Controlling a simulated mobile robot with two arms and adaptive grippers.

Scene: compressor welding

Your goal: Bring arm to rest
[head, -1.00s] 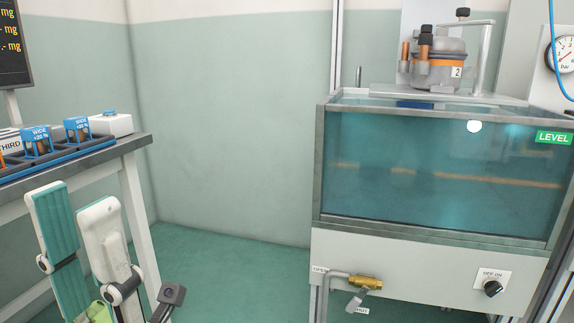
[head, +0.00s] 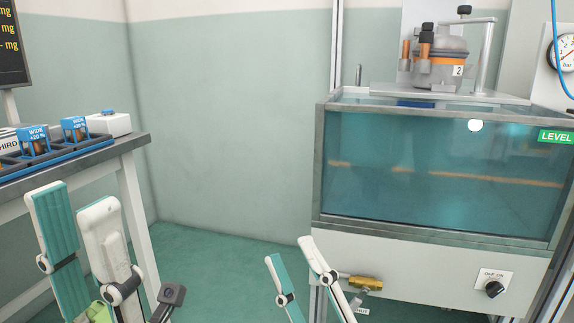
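My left gripper (head: 72,198) is at the lower left, in front of the bench. Its two fingers, with teal pads, stand apart with nothing seen between them. My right gripper (head: 289,250) is low in the middle, in front of the tank stand. Its fingers are spread and the gap at the tips is empty. It hides part of the pipe and lever by the brass valve (head: 366,283).
A bench (head: 140,146) at left holds a blue tray of boxed parts and a white box (head: 109,123). A water tank (head: 440,180) stands at right, with a compressor (head: 440,65) labelled 2 above it. Green floor (head: 210,262) is free between them.

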